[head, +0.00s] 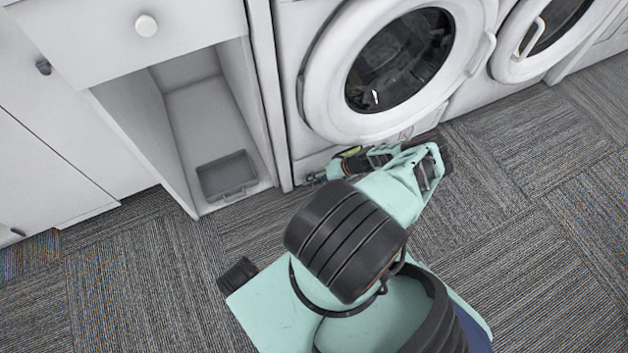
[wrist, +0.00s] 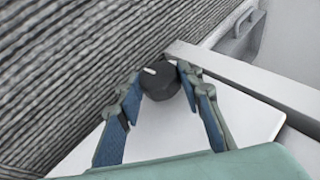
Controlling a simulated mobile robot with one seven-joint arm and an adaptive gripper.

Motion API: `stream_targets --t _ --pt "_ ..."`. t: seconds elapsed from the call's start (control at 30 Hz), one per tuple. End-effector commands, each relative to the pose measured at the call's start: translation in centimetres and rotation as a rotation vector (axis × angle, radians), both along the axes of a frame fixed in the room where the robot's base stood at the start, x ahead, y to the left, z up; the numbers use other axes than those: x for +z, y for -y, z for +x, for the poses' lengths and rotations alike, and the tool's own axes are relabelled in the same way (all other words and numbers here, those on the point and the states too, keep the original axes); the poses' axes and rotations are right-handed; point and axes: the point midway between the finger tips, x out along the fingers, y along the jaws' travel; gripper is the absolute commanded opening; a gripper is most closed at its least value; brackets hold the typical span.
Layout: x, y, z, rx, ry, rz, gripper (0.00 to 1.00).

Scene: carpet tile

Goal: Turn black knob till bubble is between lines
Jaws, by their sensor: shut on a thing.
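The black knob (wrist: 160,83) shows in the wrist view as a dark, faceted knob with a short white mark on top. My gripper (wrist: 158,76) has its two blue-grey fingers on either side of the knob and is shut on it. In the head view, my gripper (head: 322,173) is low against the front of the left washing machine, and the knob is hidden there by my arm. A bubble and its lines cannot be made out in either view.
The left washing machine (head: 318,95) has its round door closed just above my arm. To its left, an open white cabinet niche holds a grey tray (head: 228,176). A second machine (head: 505,50) stands at right. Carpet (head: 545,190) is clear on the right.

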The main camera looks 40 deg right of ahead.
Motion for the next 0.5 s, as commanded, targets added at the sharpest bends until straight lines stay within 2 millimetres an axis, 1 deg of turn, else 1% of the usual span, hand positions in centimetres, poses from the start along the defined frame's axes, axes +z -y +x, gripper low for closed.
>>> stream_targets --t 0.03,0.17,0.2,0.5 --pt "-0.05 0.17 0.11 -0.004 0.001 -0.004 0.36" --pt "-0.05 0.13 0.08 -0.004 0.000 -0.004 0.50" --pt "-0.05 0.11 0.07 -0.003 0.000 -0.003 0.51" --pt "0.17 0.18 -0.05 -0.002 0.001 -0.002 0.51"
